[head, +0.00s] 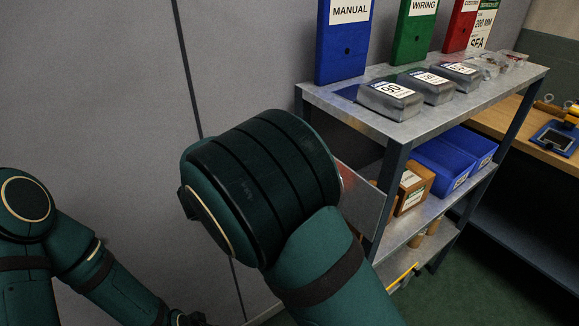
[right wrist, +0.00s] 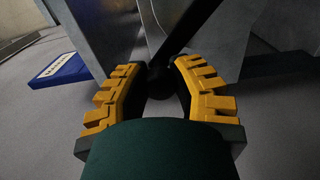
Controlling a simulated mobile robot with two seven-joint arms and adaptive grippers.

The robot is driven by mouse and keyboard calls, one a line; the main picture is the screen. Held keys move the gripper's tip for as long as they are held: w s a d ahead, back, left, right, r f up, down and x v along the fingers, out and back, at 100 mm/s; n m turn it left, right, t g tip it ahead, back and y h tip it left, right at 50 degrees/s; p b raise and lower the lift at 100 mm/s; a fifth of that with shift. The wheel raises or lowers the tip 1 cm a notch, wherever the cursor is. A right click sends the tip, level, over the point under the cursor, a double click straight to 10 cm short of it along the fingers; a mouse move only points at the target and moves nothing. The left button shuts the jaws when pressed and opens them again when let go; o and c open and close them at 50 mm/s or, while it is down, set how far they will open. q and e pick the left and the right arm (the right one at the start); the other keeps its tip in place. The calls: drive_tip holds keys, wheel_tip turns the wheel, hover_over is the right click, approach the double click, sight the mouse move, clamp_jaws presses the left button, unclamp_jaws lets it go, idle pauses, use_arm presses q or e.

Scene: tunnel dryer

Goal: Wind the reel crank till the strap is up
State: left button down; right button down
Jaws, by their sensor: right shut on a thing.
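In the right wrist view my right gripper (right wrist: 157,68) has its yellow ribbed fingers closed around a dark knob (right wrist: 158,80). A dark bar (right wrist: 190,35), which looks like the crank's arm, runs from the knob up and to the right. Grey metal plates (right wrist: 100,35) stand behind it; they may belong to the reel. In the head view my right arm covers the gripper and the crank, and only a grey plate (head: 366,208) at the shelf's near end shows beside it. I cannot make out the strap.
A metal shelf unit (head: 410,128) stands right of my right arm. It bears a blue binder (head: 343,45), a green binder (head: 414,30), several labelled packs (head: 390,98) and blue bins (head: 440,160). A wooden bench (head: 510,125) is at the far right. A grey wall is behind.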

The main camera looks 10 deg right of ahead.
drive_tip(key=m, duration=0.1)
drive_tip(key=s+r+m, duration=0.1)
drive_tip(key=shift+s+d+r+m, duration=0.1)
drive_tip(key=shift+d+r+m, duration=0.1)
drive_tip(key=shift+m, duration=0.1)
drive_tip(key=shift+s+d+r+m, duration=0.2)
drive_tip(key=shift+s+m, duration=0.2)
drive_tip(key=shift+m, duration=0.35)
drive_tip(key=shift+s+d+r+m, duration=0.2)
drive_tip(key=shift+s+m, duration=0.2)
drive_tip(key=shift+m, duration=0.35)
drive_tip(key=c, duration=0.7)
unclamp_jaws()
drive_tip(key=shift+a, duration=0.15)
drive_tip(key=v, duration=1.2)
